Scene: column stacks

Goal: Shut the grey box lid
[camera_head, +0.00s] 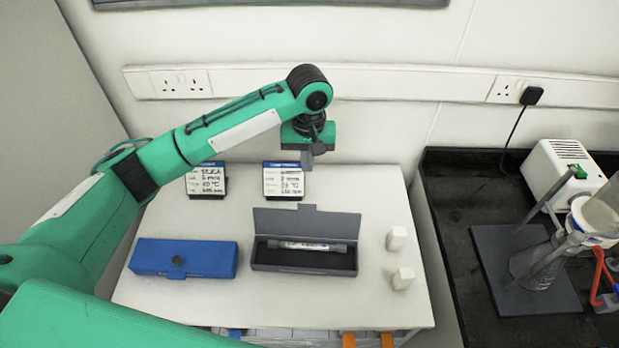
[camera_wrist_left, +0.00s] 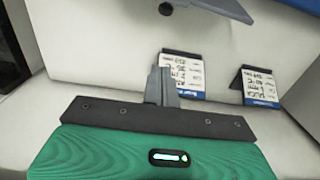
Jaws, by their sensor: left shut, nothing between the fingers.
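The grey box (camera_head: 305,268) stands on the white table, with its lid (camera_head: 285,220) raised open at the back, tab upward. A pale labelled column (camera_head: 305,245) lies inside the box. The edge and tab of the lid (camera_wrist_left: 222,8) also show at the top of the left wrist view. My left gripper (camera_head: 307,160) is above the back of the table, behind the raised lid and apart from it. Its fingers (camera_wrist_left: 162,85) are shut and empty in the left wrist view. My right gripper is not in view.
A closed blue box (camera_head: 185,258) lies left of the grey box. Two label cards (camera_head: 207,181) (camera_head: 284,181) stand behind, near the gripper. Two small white blocks (camera_head: 397,238) (camera_head: 403,278) stand at the right. A black bench (camera_head: 450,230) with lab equipment adjoins the table.

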